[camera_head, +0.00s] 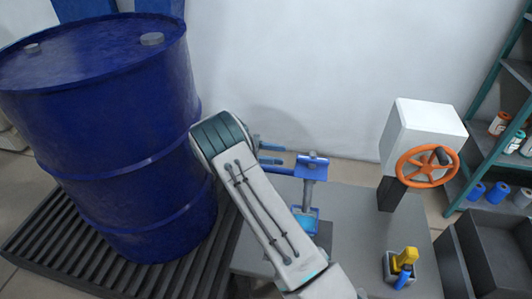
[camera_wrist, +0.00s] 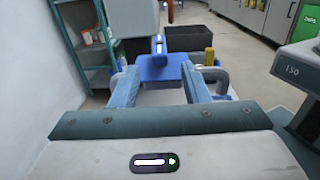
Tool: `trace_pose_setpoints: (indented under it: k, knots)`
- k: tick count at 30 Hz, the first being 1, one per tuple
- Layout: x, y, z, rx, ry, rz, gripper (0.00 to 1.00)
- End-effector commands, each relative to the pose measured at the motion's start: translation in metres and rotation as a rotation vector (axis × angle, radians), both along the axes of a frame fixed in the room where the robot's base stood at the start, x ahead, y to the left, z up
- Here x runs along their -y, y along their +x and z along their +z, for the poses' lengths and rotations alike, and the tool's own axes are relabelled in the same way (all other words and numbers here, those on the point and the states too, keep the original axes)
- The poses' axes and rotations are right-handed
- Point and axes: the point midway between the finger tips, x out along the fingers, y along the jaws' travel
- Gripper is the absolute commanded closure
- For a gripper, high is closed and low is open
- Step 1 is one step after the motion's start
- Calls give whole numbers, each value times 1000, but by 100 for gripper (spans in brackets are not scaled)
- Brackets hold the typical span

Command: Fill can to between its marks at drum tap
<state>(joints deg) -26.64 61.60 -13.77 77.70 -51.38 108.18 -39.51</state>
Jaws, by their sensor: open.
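The blue drum (camera_head: 110,120) stands upright on the left. My gripper (camera_head: 284,155) is open, its two blue fingers pointing right toward a blue plate-like piece (camera_head: 312,165) on a grey upright stem. In the wrist view, this blue piece (camera_wrist: 162,68) lies straight ahead between the fingertips of my gripper (camera_wrist: 160,76); I cannot tell whether they touch it. A lighter blue part (camera_head: 306,222) shows low on the stem, partly behind my arm. I cannot tell which of these parts is the can or tap, and no marks are readable.
The drum rests on a dark slatted platform (camera_head: 95,262). A grey bench (camera_head: 350,235) carries a white box (camera_head: 420,132) with an orange handwheel (camera_head: 428,167), and a small holder with a yellow-and-blue item (camera_head: 402,260). Dark crates (camera_head: 495,250) and a green shelf (camera_head: 490,125) stand right.

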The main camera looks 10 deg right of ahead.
Motion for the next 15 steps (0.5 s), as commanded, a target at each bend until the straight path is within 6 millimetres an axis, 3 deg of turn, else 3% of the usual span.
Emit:
trace_pose_setpoints:
  k: [6,15]
  knots:
    - [-26,10,0,0,0,1,58]
    - [-32,12,0,-1,-1,-1,58]
